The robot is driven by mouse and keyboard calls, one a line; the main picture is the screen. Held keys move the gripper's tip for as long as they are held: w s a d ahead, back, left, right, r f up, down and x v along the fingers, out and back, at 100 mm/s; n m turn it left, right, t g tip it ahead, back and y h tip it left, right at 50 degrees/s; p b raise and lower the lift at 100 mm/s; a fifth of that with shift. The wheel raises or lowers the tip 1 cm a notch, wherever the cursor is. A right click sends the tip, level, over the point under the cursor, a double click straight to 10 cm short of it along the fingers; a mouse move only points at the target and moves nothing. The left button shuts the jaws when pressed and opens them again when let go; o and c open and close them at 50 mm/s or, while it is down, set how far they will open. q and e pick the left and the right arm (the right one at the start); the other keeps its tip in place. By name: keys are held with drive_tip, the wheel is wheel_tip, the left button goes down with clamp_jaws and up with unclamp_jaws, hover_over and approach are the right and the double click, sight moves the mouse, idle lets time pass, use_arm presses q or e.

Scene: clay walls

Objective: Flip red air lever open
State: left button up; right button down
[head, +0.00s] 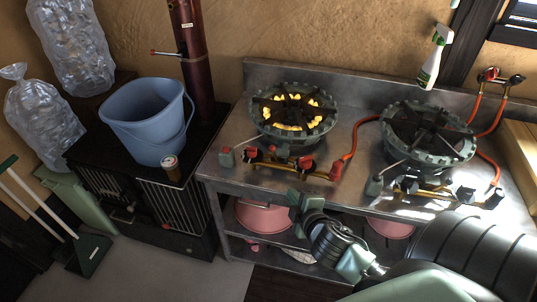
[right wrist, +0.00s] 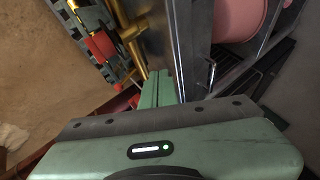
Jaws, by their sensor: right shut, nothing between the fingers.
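The left gas burner (head: 293,113) is lit with yellow flames. Red handles (head: 306,163) sit along its brass pipe (head: 272,160) at the front, and a thin lever with a blocky end (head: 228,157) sticks out at its left. I cannot tell for sure which is the air lever. My right gripper (head: 302,200) is in front of the counter edge, below the brass pipe and apart from the handles. In the right wrist view its fingers (right wrist: 157,88) are shut and empty, with a red handle (right wrist: 100,45) at upper left. My left gripper is not in view.
A second, unlit burner (head: 428,132) stands at the right with an orange hose (head: 357,138). A spray bottle (head: 434,58) stands behind. A black stove with a blue bucket (head: 147,118) and a can (head: 171,168) is at the left. Pink basins (head: 263,216) sit on the shelf below.

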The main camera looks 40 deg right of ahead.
sight(274, 154)
drive_tip(key=w+r+n+t+y, duration=0.2)
drive_tip(key=w+r+n+t, duration=0.2)
drive_tip(key=r+n, duration=0.2)
drive_tip(key=shift+w+d+n+y, duration=0.15)
drive_tip(key=shift+d+n+y, duration=0.2)
drive_tip(key=shift+n, duration=0.75)
drive_tip(key=shift+w+a, duration=0.1)
drive_tip(key=w, duration=0.3)
drive_tip(key=w+f, duration=0.1)
drive_tip(key=w, duration=0.2)
drive_tip(key=w+p, duration=0.1)
drive_tip(key=w, duration=0.2)
drive_tip(key=shift+w+d+f, duration=0.35)
drive_tip(key=shift+f, duration=0.05)
drive_tip(key=shift+a, duration=0.1)
